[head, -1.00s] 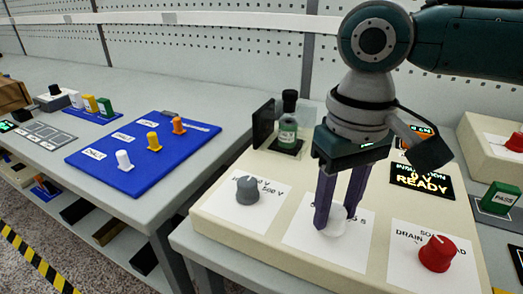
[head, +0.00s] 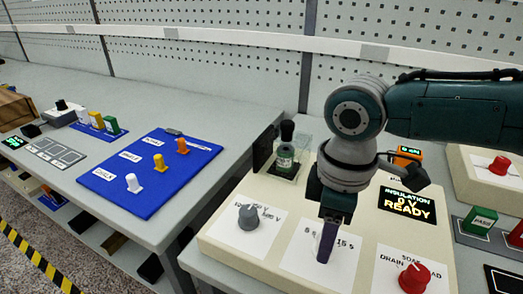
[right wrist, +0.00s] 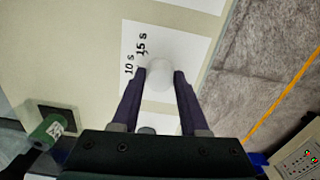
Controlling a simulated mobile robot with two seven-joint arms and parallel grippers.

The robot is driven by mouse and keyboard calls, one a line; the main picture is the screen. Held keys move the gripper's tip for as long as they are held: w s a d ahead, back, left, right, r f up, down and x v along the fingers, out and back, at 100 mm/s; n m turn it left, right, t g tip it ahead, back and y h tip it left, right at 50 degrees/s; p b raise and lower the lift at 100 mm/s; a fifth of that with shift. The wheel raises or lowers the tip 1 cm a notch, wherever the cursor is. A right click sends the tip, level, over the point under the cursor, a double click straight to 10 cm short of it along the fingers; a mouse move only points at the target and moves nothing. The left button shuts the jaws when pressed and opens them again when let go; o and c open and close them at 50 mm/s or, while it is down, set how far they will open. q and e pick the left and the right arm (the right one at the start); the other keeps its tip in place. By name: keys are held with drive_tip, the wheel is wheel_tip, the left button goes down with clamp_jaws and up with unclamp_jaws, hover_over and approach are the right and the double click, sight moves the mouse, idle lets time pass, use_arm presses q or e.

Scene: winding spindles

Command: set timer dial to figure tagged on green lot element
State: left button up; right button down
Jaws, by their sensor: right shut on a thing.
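The timer dial is a white round knob (right wrist: 160,76) on a white card marked 10 s and 15 s in the right wrist view. My right gripper (head: 324,257) points down over this card, with its purple fingers closed on both sides of the knob. In the head view the fingers hide the knob, and its pointer direction cannot be told. A green-bodied element with a black top and a white label (head: 286,156) stands at the panel's back left; its label is too small to read. A green labelled part (right wrist: 45,131) shows at lower left in the wrist view. My left gripper is not in view.
A grey knob (head: 248,216) sits left of the timer card and a red knob (head: 414,278) right of it. A blue board (head: 125,198) with several small knobs lies on the left table.

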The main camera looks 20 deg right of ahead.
drive_tip(key=n, duration=0.3)
drive_tip(key=shift+n+p, duration=0.4)
drive_tip(key=shift+n, duration=2.2)
drive_tip(key=shift+c, duration=2.1)
unclamp_jaws()
wheel_tip(320, 180, up, 10)
drive_tip(key=p, duration=0.1)
